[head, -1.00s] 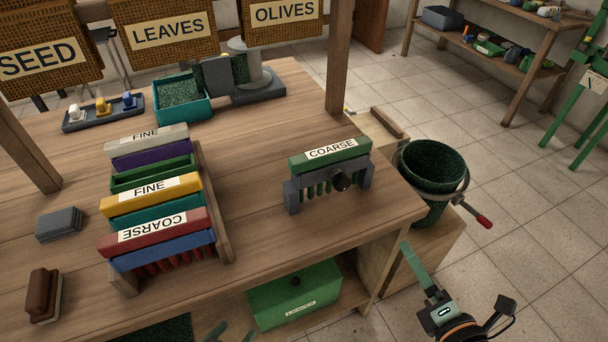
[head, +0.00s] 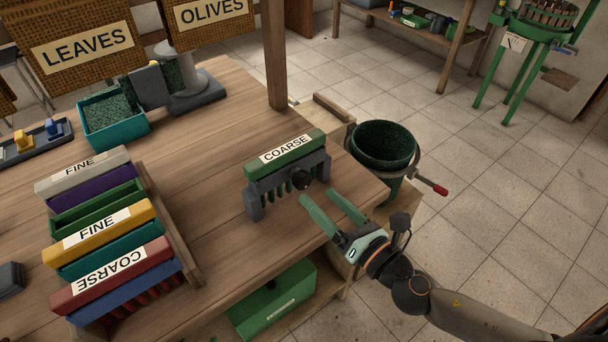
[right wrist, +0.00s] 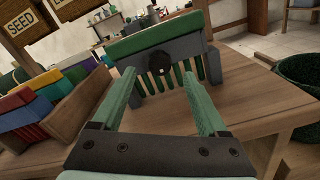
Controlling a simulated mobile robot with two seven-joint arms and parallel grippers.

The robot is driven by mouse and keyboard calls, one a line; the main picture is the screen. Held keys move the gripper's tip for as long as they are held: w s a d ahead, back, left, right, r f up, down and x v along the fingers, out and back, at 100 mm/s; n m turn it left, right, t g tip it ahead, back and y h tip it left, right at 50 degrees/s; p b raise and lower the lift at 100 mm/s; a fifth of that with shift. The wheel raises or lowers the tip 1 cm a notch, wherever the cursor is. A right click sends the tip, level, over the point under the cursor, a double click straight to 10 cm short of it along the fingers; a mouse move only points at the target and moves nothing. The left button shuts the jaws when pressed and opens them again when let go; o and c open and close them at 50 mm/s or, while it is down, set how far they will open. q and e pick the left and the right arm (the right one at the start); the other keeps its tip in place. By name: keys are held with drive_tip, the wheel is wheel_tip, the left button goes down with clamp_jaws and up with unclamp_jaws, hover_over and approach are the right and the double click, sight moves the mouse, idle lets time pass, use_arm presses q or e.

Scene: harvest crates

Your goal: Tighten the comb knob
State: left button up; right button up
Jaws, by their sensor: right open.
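The comb knob (head: 301,180) is a round black knob on the front of a grey comb holder (head: 254,206). A green comb (head: 284,152) labelled COARSE sits in the holder, near the table's right edge. In the right wrist view the knob (right wrist: 159,63) shows between and beyond my fingers, with green comb teeth below it. My right gripper (head: 318,197) is open and empty, its two green fingers pointing at the knob from the front right, a short way off. It also shows in the right wrist view (right wrist: 165,98). My left gripper is not in view.
A wooden rack (head: 178,232) with several coloured combs stands at left. A green bucket (head: 384,146) with a red-handled clamp is right of the table. A wooden post (head: 275,55) rises behind the holder. The table (head: 215,160) between rack and holder is clear.

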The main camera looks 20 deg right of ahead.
sight(306, 184)
drive_tip(key=p+x, duration=0.1)
drive_tip(key=x, duration=0.5)
drive_tip(key=shift+w+a, duration=0.1)
drive_tip(key=shift+w, duration=0.15)
clamp_jaws()
idle(0.4)
